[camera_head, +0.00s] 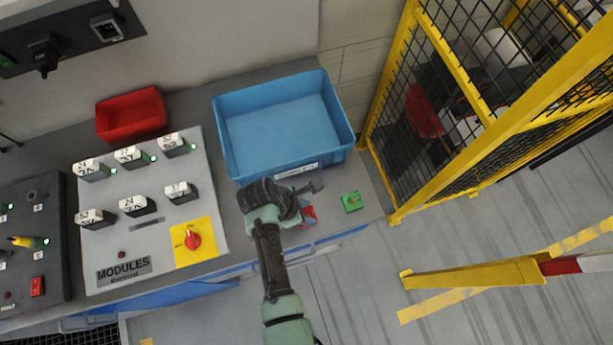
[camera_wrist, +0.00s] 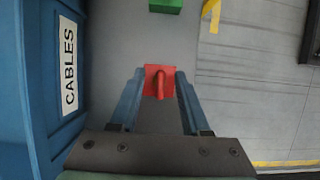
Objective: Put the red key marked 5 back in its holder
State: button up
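A small red block (camera_head: 308,215) with a raised rounded part on top lies near the bench's front edge. It also shows in the wrist view (camera_wrist: 159,81), where I can read no number on it. My gripper (camera_head: 305,190) is above and beside it in the head view, covering part of it. In the wrist view my gripper's blue fingers (camera_wrist: 159,74) stand apart, one on each side of the red block; I see no clear grip. A green block (camera_head: 352,202) sits to its right, also at the top of the wrist view (camera_wrist: 165,5). I cannot tell which thing is the key's holder.
A blue bin (camera_head: 232,160), labelled CABLES in the wrist view (camera_wrist: 45,80), stands behind my gripper. A grey MODULES panel (camera_head: 110,245) with several switches and a red knob (camera_head: 193,240) is at left. A red bin (camera_head: 131,114) stands behind it. A yellow fence (camera_head: 480,110) is right.

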jog(key=shift+r, duration=0.1)
jog(key=b+v, duration=0.1)
jog(key=v, duration=1.1)
jog(key=shift+a+r, duration=0.2)
jog(key=shift+r, duration=0.15)
